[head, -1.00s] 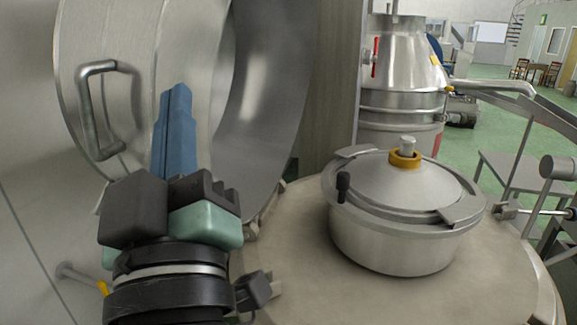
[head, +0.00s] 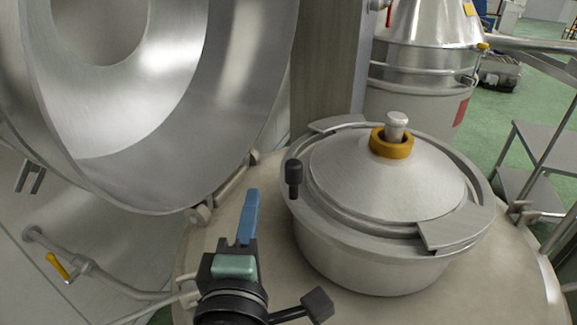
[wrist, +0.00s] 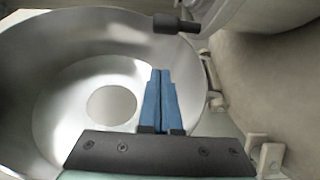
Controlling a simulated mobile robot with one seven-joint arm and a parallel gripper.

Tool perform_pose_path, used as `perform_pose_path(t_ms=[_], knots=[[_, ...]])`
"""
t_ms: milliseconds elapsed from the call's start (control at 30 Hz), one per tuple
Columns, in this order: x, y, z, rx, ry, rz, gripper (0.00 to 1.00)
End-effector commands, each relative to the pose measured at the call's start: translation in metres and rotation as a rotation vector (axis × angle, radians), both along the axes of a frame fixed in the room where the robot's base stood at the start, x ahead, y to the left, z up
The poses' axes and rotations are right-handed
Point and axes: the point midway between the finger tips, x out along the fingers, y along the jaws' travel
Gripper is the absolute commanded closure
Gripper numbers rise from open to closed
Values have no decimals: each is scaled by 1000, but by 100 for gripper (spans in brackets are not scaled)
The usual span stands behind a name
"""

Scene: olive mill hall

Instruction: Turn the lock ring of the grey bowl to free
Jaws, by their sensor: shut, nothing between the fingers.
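The grey bowl (head: 375,270) is a round metal vessel with a domed lid, at the right of the head view. Its lock ring (head: 345,222) runs around the lid and carries an upright black knob (head: 294,178) on the left side. The knob also shows at the top of the wrist view (wrist: 177,24). My gripper (head: 252,192) has blue fingers, shut and empty. It is left of the bowl and knob in the head view and appears apart from both. The closed fingers also show in the wrist view (wrist: 160,72), pointing towards the knob's side of the picture.
The bowl stands on a round beige top (head: 490,285). A large open metal lid (head: 225,95) rises at the left behind my gripper. A yellow-handled valve (head: 58,267) is at lower left. A steel machine (head: 425,60) stands behind, with grey shelves (head: 555,150) at the right.

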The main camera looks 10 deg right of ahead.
Motion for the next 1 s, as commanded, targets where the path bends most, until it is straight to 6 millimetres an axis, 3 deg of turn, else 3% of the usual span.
perform_pose_path(t_ms=[367, 900, 1000], knots=[[12, -3, 3, 1, -3, -1, 100], [101, -25, 4, 3, -3, -1, 100], [84, -35, 3, 5, 0, -2, 100]])
